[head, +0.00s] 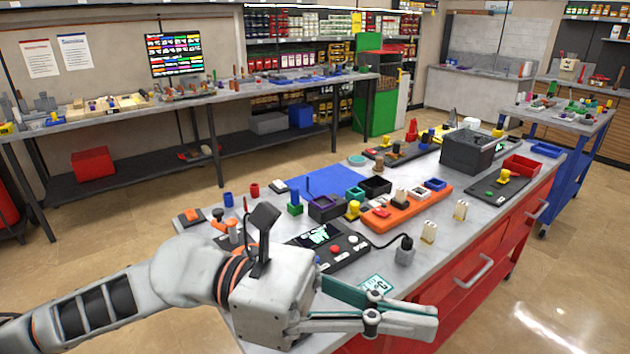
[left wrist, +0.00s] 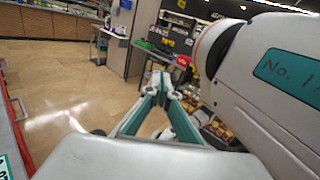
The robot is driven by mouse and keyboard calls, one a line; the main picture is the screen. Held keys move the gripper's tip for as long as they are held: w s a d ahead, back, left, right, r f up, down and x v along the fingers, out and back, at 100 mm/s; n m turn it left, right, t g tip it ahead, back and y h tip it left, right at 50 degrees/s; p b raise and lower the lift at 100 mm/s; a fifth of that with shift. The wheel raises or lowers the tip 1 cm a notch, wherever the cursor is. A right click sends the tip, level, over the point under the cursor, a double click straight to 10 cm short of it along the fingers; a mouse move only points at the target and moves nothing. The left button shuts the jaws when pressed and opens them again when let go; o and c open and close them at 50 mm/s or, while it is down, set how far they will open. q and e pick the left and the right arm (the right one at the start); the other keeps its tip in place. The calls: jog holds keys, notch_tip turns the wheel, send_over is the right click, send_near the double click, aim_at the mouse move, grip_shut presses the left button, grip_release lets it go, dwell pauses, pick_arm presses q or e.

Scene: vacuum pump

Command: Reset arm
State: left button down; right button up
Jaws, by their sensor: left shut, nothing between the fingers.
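My left arm comes in from the left in the head view. Its left gripper (head: 432,320) hangs over the near edge of the workbench (head: 452,232), and its fingers meet at the tips with nothing between them. In the left wrist view the same gripper (left wrist: 160,84) also has its fingertips together, with only floor and distant furniture beyond. A black control box (head: 345,250) with a lit display and buttons sits just behind the gripper. My right gripper is not in view.
An orange tray (head: 432,205), a blue mat (head: 330,182), a dark grey bin (head: 467,151) and several small coloured parts cover the workbench. A cable and plug (head: 405,250) lie near the control box. The floor (head: 565,290) to the right is clear.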

pick_arm(q)
jog(key=w+a+r+n+t+h, duration=0.1)
jog(key=w+r+n+t+h, duration=0.35)
jog(key=r+n, duration=0.2)
jog(key=w+a+r+n+t+y, duration=0.2)
jog(key=w+a+n+t, duration=0.75)
jog(key=n+t, duration=0.65)
jog(key=w+a+f+n+t+y, duration=0.2)
jog(key=w+a+f+n+y, duration=0.2)
jog(key=a+f+n+y, duration=0.45)
jog(key=w+a+f+n+t+y, duration=0.3)
jog(key=w+a+f+n+y, duration=0.2)
jog(key=a+f+n+y, duration=0.3)
jog(key=s+a+f+n+g+y, duration=0.3)
jog(key=a+f+n, duration=0.15)
jog(key=f, duration=0.35)
jog(key=s+a+f+n+g+y, duration=0.35)
jog(key=a+f, duration=0.25)
jog(key=f, duration=0.3)
jog(key=s+a+f+n+g+y, duration=0.2)
jog(key=s+a+f+g, duration=0.55)
jog(key=s+f, duration=0.5)
jog(key=d+f+n+t+h, duration=0.2)
jog(key=d+f+t+h, duration=0.2)
jog(key=d+f+h, duration=0.4)
jog(key=d+f, duration=0.5)
jog(key=d, duration=0.2)
jog(key=shift+w+d+f+n, duration=0.2)
jog(key=shift+w+d+n, duration=0.1)
jog(key=shift+w+n, duration=0.1)
